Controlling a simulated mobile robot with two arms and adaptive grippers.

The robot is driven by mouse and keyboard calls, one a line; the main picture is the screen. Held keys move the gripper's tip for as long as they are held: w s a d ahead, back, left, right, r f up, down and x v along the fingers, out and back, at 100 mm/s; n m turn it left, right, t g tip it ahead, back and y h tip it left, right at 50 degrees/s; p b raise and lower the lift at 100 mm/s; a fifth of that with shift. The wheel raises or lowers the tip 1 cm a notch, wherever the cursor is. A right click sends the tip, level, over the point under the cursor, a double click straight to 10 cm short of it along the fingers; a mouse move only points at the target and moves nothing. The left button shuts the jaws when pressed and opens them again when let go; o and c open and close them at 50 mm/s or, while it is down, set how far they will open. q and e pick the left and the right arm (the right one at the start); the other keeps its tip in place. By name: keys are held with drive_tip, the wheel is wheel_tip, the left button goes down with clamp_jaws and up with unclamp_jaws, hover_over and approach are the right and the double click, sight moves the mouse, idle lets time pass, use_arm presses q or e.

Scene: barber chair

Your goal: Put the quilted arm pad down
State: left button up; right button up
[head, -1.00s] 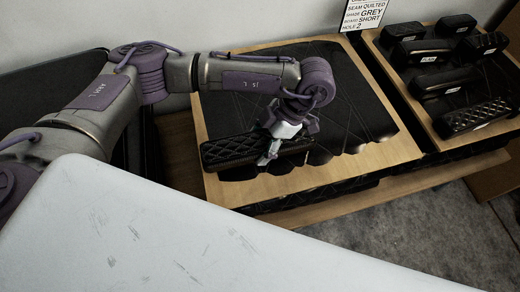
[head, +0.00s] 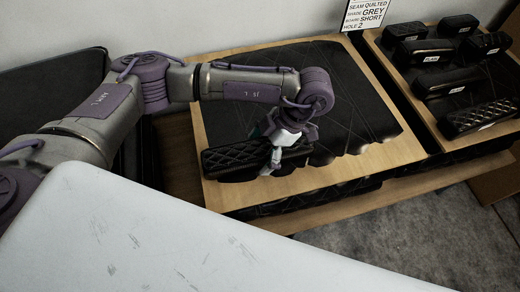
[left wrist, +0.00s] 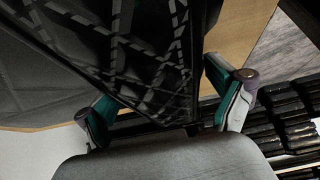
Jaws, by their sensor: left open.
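The quilted arm pad (head: 232,157) is long and black with a diamond pattern. It lies at the front left of the wooden-edged work surface with the black quilted cover, in the head view. My left gripper (head: 265,148) is open at the pad's right end, its fingers on either side of it. In the left wrist view, a dark quilted shape (left wrist: 150,55) fills the space between the spread teal fingers of the gripper (left wrist: 166,107). I cannot tell whether a finger still touches the pad. My right gripper is not in view.
A second wooden board (head: 432,136) at the right holds several black pads with labels. A sign (head: 365,14) at the back reads seam quilted, shade grey, short, hole 2. The quilted cover (head: 350,100) right of my gripper is clear.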

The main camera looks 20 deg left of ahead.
use_arm(q)
drive_tip(key=shift+r, duration=0.1)
drive_tip(key=shift+w+r, duration=0.1)
drive_tip(key=shift+r, duration=0.15)
drive_tip(key=v, duration=1.1)
drive_tip(key=shift+d+r, duration=0.15)
drive_tip(key=shift+r, duration=0.15)
